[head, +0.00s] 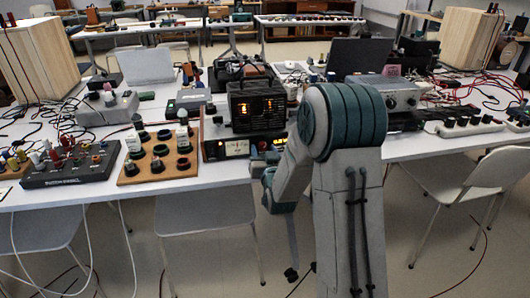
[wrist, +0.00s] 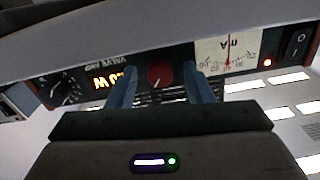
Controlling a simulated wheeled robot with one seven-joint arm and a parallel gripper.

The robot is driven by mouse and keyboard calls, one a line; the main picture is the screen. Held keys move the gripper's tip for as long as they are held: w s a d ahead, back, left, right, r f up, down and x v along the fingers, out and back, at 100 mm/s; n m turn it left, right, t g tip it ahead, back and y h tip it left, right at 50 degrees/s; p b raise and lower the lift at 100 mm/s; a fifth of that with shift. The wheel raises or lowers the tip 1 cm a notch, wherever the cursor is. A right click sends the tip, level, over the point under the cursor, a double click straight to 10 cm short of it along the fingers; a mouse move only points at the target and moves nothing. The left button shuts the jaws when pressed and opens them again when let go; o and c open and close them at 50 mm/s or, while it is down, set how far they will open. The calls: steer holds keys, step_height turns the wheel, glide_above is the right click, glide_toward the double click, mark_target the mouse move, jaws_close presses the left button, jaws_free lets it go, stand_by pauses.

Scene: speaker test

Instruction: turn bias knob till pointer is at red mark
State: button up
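The amplifier (head: 258,105) stands on the front table, its lower front panel facing me.
A wooden board with dark round parts (head: 158,155) stands left of the amplifier. A grey box with knobs (head: 388,93) is to the right. Chairs (head: 207,212) stand along the front edge.

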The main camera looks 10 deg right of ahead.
steer(key=shift+s, duration=0.1)
steer(key=s+b, duration=0.9)
steer(key=s, duration=0.2)
steer(key=shift+f, duration=0.25)
steer(key=shift+s+b, duration=0.3)
steer(key=shift+b, duration=0.8)
steer(key=s+b, duration=0.2)
steer(key=b, duration=0.3)
steer(key=shift+r, duration=0.15)
steer(key=shift+r, duration=0.1)
